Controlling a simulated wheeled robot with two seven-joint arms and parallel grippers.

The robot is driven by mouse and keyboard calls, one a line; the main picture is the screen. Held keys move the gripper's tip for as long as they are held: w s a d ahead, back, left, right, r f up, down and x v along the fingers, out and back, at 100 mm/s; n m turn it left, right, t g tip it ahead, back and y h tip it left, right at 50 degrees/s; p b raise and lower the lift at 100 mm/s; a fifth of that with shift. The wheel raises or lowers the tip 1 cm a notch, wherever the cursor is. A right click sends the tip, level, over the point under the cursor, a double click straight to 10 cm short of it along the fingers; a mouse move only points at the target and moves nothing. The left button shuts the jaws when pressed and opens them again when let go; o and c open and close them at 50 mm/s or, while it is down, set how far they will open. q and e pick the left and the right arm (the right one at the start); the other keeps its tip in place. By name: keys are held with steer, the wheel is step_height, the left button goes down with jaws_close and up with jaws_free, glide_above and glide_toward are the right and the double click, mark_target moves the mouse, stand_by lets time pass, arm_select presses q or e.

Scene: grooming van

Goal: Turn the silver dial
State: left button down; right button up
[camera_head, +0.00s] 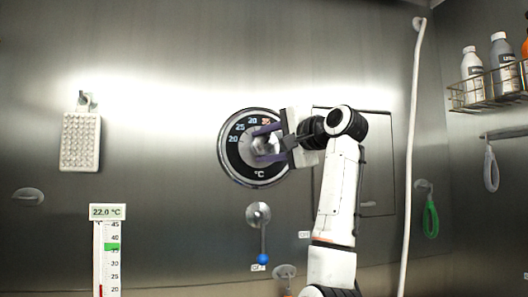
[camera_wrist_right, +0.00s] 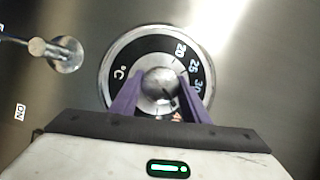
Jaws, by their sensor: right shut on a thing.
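The silver dial (camera_head: 262,146) is a round knob at the centre of a black ring scale (camera_head: 232,160) marked in °C, on the steel wall. The scale shows 20, 25 and further numbers, the last in red. My right gripper (camera_head: 267,144) reaches it from the right, its purple fingers shut on the knob, one above and one below. In the right wrist view the silver dial (camera_wrist_right: 159,84) sits between the two fingertips (camera_wrist_right: 159,88). A thermometer display (camera_head: 107,212) at lower left reads 22.0 °C, with a green band and a red column. My left gripper is not in view.
A lever with a blue ball (camera_head: 263,258) hangs below the dial, beside a small OFF label. A white hose (camera_head: 412,150) hangs at right. A wire rack (camera_head: 490,90) with bottles is at upper right.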

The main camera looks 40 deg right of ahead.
steer(key=shift+f+m+t, duration=0.1)
steer(key=shift+m+t, duration=0.3)
steer(key=shift+m, duration=0.2)
steer(key=shift+b, duration=0.3)
steer(key=shift+m, duration=0.3)
steer(key=o, duration=1.1)
steer(key=shift+c, duration=0.2)
steer(key=shift+s, duration=0.15)
